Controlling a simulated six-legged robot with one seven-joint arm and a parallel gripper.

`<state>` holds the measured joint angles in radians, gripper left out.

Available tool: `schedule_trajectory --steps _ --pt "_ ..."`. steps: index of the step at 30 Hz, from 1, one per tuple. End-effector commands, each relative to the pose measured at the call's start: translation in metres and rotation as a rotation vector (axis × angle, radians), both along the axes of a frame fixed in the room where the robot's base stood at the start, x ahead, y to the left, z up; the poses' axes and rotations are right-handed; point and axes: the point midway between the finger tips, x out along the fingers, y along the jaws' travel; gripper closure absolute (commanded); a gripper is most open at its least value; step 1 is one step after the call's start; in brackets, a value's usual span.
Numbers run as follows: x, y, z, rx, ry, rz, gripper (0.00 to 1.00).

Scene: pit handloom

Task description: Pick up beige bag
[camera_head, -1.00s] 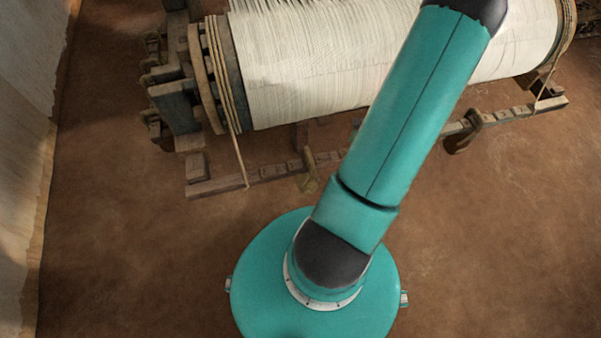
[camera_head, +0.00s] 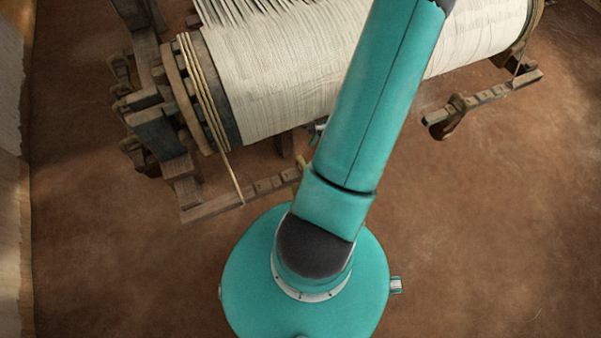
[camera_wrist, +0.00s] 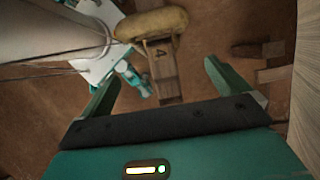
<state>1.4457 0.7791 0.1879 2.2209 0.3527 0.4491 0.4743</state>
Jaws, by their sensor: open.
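In the wrist view, a tan, rounded oblong thing (camera_wrist: 152,24) lies at the top, beyond my fingertips. It could be the beige bag, but I cannot tell for sure. Thin cords or straps come down from it over a wooden bar (camera_wrist: 163,75) with a dark mark. My gripper (camera_wrist: 162,72) is open and empty, its two green fingers spread apart below the tan thing, which is not between them. In the head view I make out no bag, and my arm hides part of the loom.
The loom's cloth roller (camera_head: 285,75) with white threads spans the top of the head view. A wooden frame post (camera_head: 160,130) stands at its left. A notched beam (camera_head: 490,100) sticks out at right. The brown floor (camera_head: 480,240) is clear at lower right. A pale wall (camera_head: 12,150) edges the left.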

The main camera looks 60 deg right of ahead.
Motion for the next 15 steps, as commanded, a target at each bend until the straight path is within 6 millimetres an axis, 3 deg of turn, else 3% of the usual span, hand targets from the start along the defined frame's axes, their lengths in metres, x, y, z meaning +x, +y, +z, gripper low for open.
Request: schedule_trajectory --steps 6,13,15 --pt "0.019 0.031 0.0 0.001 -0.001 0.003 0.0" --pt "0.031 0.048 0.0 0.001 0.0 0.004 0.0" --pt "0.033 0.052 -0.01 0.005 0.001 0.002 0.0"
